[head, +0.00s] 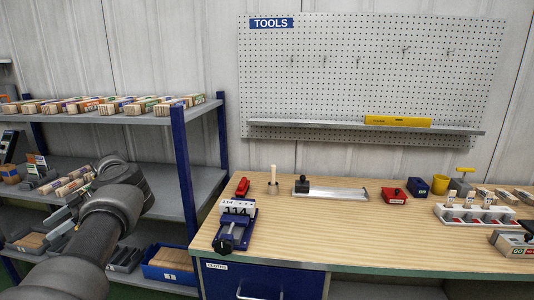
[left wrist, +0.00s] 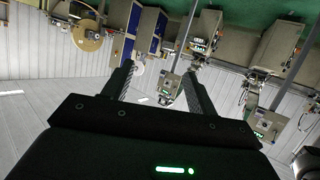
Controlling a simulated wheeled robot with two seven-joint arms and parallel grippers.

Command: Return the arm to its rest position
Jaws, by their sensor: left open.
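My left arm (head: 108,210) comes in from the lower left in the head view, bent in front of the shelf rack and left of the workbench. My left gripper (left wrist: 157,72) shows in the left wrist view, its two dark fingers spread apart with nothing between them. That view looks out over the room, upside down, with the fingers clear of any object. My right gripper is in neither view.
The wooden workbench (head: 330,230) holds a blue vise (head: 232,230), an upright stick (head: 273,175), a metal plate (head: 335,193), a red box (head: 394,195) and a yellow cup (head: 440,184). The shelf rack (head: 183,165) with boxes stands behind my arm. The bench's front middle is bare.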

